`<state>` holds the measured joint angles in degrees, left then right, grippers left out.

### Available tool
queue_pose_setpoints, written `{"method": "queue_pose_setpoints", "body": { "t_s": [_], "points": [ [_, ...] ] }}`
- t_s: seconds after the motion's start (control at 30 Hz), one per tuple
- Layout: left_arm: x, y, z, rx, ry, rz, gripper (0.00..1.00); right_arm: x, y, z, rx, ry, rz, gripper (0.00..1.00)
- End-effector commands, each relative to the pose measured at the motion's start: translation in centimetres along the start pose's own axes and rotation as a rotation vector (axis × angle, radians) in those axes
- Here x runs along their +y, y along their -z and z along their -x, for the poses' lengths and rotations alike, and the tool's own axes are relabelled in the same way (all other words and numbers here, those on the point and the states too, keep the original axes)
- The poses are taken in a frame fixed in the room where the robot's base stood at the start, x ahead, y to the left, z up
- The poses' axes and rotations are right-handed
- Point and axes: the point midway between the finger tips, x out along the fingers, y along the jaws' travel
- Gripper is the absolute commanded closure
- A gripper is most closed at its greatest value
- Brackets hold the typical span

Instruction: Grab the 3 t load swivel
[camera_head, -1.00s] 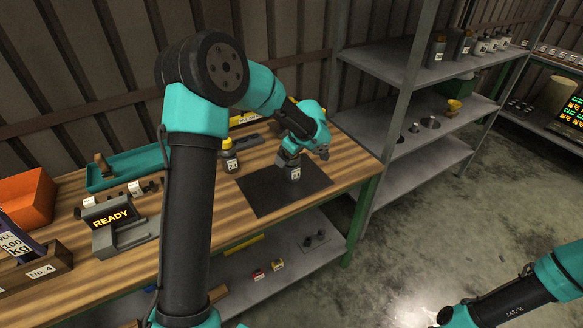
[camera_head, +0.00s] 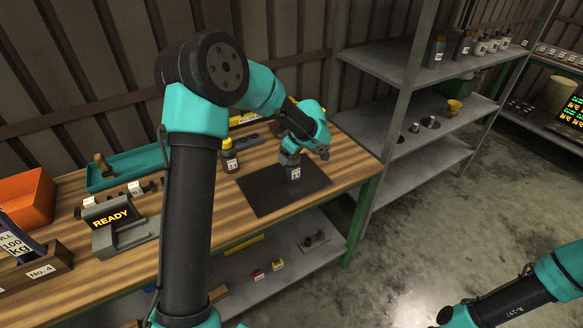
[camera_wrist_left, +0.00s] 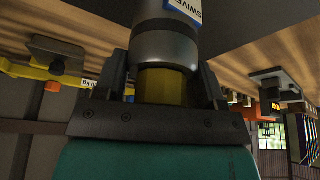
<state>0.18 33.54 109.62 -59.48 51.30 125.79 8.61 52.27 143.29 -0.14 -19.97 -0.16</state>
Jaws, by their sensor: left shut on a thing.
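The load swivel (camera_head: 293,173) is a small grey cylinder with a white label, upright at the dark mat on the bench. In the left wrist view its grey body (camera_wrist_left: 165,45) has a yellow neck and a label reading "SWIVEL"; no tonnage is readable there. My left gripper (camera_head: 289,158) comes down over its top. In the left wrist view the fingers of my left gripper (camera_wrist_left: 160,88) are shut on the yellow neck from both sides. I cannot tell whether its base touches the mat. My right gripper is out of view; only part of that arm shows at bottom right.
A dark bottle with a yellow cap (camera_head: 229,155) stands left of the mat (camera_head: 262,190). A "READY" display (camera_head: 110,217), teal tray (camera_head: 130,170) and orange bin (camera_head: 28,198) are farther left. Grey shelves (camera_head: 400,125) stand to the right. The mat's front part is clear.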

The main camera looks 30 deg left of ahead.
Motion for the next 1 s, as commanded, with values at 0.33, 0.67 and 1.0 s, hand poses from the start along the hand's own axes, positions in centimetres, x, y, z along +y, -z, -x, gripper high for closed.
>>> {"method": "queue_pose_setpoints", "body": {
  "t_s": [0.33, 0.67, 1.0],
  "points": [
    [0.0, 0.1, 0.1, 0.001, -0.002, 0.001, 1.00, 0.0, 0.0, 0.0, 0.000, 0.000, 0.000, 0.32],
    [0.1, 0.2, 0.6, 0.001, -0.003, 0.001, 1.00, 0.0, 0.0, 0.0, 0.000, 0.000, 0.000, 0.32],
    [0.0, 1.4, 3.6, 0.001, -0.004, 0.001, 1.00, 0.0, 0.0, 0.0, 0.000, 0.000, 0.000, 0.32]
  ]
}}
